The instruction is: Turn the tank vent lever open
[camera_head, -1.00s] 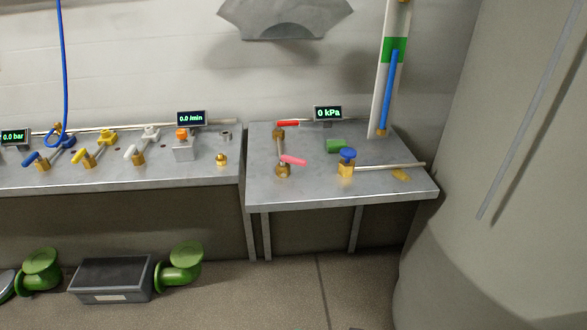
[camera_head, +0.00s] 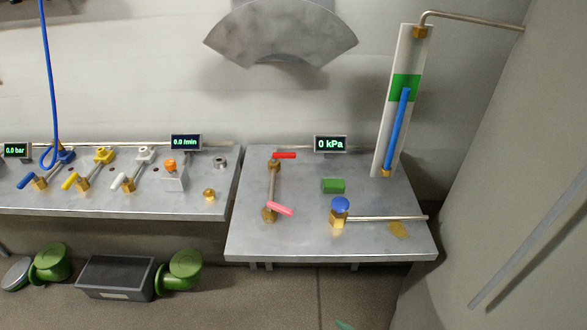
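On the right metal table, a red lever (camera_head: 284,155) sits on a brass valve at the back end of a short pipe. A pink lever (camera_head: 281,208) sits on a brass valve at its front end. Both handles point to the right. I cannot tell from labels which one is the tank vent lever. A blue round knob (camera_head: 340,204) stands on a brass valve to their right, with a thin pipe running right. The display (camera_head: 330,144) behind reads 0 kPa. Neither of my grippers is in view.
The left bench (camera_head: 110,203) holds blue, yellow and white levers and an orange-topped device. A green block (camera_head: 333,186) and a level gauge (camera_head: 402,105) are on the right table. A large tank (camera_head: 520,190) stands at right. A grey box (camera_head: 115,278) and green pipe elbows lie on the floor.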

